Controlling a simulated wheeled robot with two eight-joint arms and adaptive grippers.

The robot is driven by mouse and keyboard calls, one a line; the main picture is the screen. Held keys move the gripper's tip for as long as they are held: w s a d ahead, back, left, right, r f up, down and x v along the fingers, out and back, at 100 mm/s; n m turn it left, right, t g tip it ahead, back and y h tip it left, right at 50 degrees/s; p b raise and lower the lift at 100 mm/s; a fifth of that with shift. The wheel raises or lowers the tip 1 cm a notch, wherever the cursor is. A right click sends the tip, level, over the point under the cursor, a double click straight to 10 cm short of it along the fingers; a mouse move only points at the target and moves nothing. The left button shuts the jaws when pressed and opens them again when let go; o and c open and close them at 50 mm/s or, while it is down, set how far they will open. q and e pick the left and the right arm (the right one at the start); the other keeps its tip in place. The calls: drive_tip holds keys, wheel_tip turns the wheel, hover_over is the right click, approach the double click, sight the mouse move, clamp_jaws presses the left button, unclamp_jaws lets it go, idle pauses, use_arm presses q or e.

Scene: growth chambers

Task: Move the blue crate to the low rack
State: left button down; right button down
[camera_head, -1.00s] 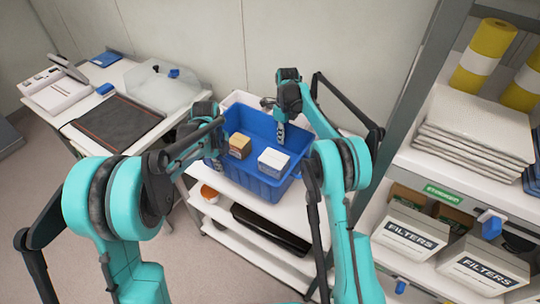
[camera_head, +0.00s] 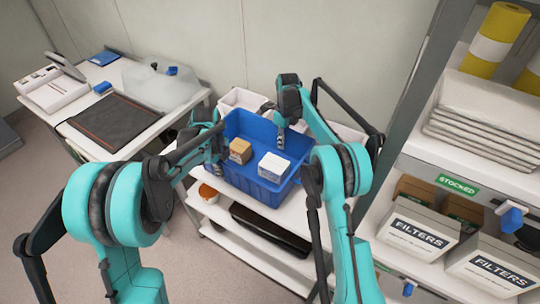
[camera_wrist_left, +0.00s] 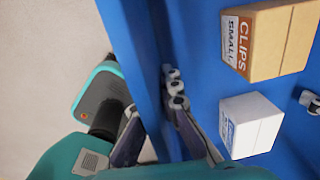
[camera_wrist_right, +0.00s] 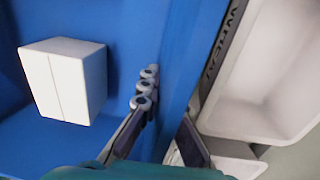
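The blue crate (camera_head: 237,178) is over the top of the white cart; I cannot tell whether it touches it. It holds a brown clips box (camera_head: 240,151) and a white box (camera_head: 274,166). My left gripper (camera_head: 218,160) is at the crate's left wall; the left wrist view shows one finger inside and one outside (camera_wrist_left: 160,115). My right gripper (camera_head: 281,133) grips the far wall the same way, as the right wrist view shows (camera_wrist_right: 165,115). Both look shut on the wall; the outer fingertips are hidden. No rack is clearly identifiable as the low one.
White bins (camera_head: 243,98) stand behind the crate. The cart (camera_head: 300,236) has lower shelves with an orange-lidded tub (camera_head: 208,192) and a black case (camera_head: 268,228). At right, shelving holds filter boxes (camera_head: 417,237) and stacked white packs (camera_head: 490,115). A table (camera_head: 190,105) stands left.

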use_arm(q)
drive_tip(key=c, duration=2.2)
unclamp_jaws()
drive_tip(key=shift+f, duration=0.35)
use_arm(e)
drive_tip(key=c, duration=2.2)
unclamp_jaws()
drive_tip(key=shift+f, duration=0.35)
use_arm(q)
drive_tip(key=o, duration=0.5)
drive_tip(key=shift+r, duration=0.15)
use_arm(e)
drive_tip(key=o, duration=0.5)
drive_tip(key=shift+r, duration=0.15)
use_arm(q)
drive_tip(key=shift+r, duration=0.15)
use_arm(e)
drive_tip(key=shift+r, duration=0.1)
use_arm(q)
drive_tip(key=r, duration=1.1)
drive_tip(key=shift+s+a+r, duration=0.2)
drive_tip(key=shift+s+r, duration=0.1)
drive_tip(key=shift+r, duration=0.05)
use_arm(e)
drive_tip(key=r, duration=1.1)
drive_tip(key=shift+w+d+r, duration=0.2)
drive_tip(key=shift+w+r, duration=0.1)
drive_tip(key=shift+r, duration=0.1)
